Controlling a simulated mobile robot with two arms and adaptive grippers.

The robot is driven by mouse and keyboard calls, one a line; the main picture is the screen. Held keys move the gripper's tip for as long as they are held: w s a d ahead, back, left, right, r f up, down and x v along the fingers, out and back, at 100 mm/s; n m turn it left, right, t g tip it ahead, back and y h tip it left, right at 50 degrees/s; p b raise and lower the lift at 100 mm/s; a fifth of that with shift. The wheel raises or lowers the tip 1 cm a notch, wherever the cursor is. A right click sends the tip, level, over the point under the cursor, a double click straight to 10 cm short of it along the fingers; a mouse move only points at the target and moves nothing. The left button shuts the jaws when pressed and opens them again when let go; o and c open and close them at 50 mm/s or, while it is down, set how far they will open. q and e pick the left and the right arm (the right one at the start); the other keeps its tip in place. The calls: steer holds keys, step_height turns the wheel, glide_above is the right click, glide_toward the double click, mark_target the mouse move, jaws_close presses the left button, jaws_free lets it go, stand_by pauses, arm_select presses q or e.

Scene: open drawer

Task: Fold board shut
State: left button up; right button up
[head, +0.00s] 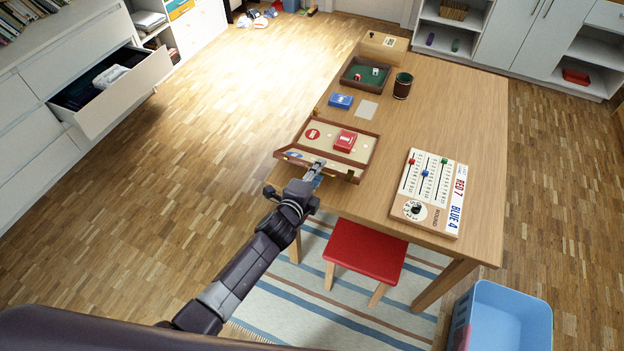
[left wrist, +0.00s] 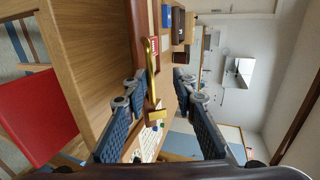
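The folding board (head: 366,149) lies near the table's left edge, with a brown wooden frame and a pale inside. A red box and a red round mark show in it. Its near side shows as a narrow, tilted strip beside my left gripper (head: 318,166). In the left wrist view my left gripper (left wrist: 160,84) has its two fingers apart. A brass hook-shaped piece (left wrist: 153,60) on the board's brown edge shows between the fingers in the picture. I cannot tell whether a finger touches it. My right gripper is in neither view.
The wooden table (head: 465,110) also bears a scoreboard (head: 430,190), a blue card box (head: 341,101), a dice tray (head: 365,75) and a dark cup (head: 402,86). A red stool (head: 365,251) stands at the near side. An open drawer (head: 125,90) juts out at left.

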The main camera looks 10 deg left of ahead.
arm_select(q)
steer(key=v, duration=1.1)
steer(key=shift+s+r, duration=0.2)
steer(key=shift+s, duration=0.15)
